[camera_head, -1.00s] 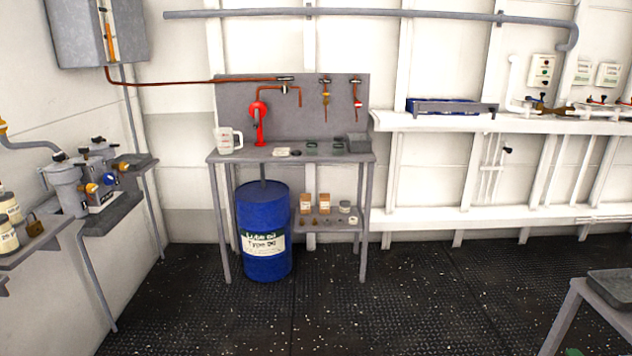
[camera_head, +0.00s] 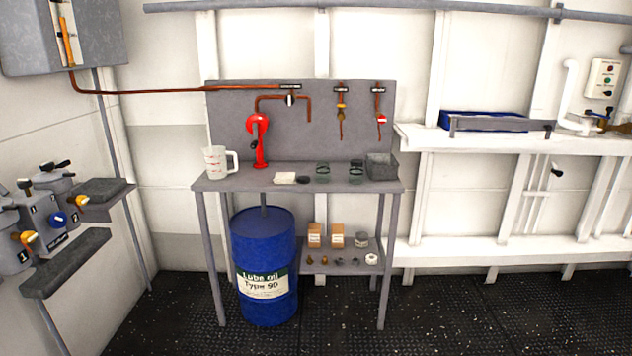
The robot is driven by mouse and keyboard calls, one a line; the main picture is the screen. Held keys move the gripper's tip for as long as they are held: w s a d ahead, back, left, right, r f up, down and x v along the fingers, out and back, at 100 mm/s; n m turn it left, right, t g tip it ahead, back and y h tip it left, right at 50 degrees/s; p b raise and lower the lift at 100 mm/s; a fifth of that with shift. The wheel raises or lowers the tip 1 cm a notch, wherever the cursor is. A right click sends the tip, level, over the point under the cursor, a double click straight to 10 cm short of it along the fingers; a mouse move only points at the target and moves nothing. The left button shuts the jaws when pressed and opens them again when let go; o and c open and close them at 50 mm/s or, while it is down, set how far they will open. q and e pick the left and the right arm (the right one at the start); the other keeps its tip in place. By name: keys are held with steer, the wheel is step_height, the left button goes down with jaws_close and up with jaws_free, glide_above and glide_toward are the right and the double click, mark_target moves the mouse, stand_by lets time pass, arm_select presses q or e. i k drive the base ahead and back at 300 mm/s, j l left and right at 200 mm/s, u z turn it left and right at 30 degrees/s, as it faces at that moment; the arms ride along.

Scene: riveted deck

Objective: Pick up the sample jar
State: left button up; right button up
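Two small clear jars with dark rims stand upright on the grey workbench (camera_head: 230,183), one left (camera_head: 322,172) and one right (camera_head: 356,172). Either could be the sample jar; I see no label on them. They stand apart, between a dark lid-like disc (camera_head: 304,180) and a grey open bin (camera_head: 382,165). Another small clear container (camera_head: 361,240) sits on the lower shelf. Neither of my grippers is in view.
A blue oil drum (camera_head: 264,265) stands below. Filter units (camera_head: 45,205) and a grey ledge (camera_head: 65,262) jut out at left. The floor in front is clear.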

mark_target(323, 169)
steer(key=i, duration=0.3)
steer(key=z, duration=0.55)
steer(key=i+j+z, duration=0.2)
steer(key=z, duration=0.15)
steer(key=i+j+z, duration=0.15)
steer(key=j+z, duration=0.2)
steer(key=i+j+z, duration=0.1)
steer(key=j, duration=0.3)
steer(key=i+j+z, duration=0.1)
steer(key=j, duration=0.3)
steer(key=i+j+z, duration=0.1)
steer(key=j, duration=0.3)
steer(key=i+j+z, duration=0.1)
steer(key=j, duration=0.3)
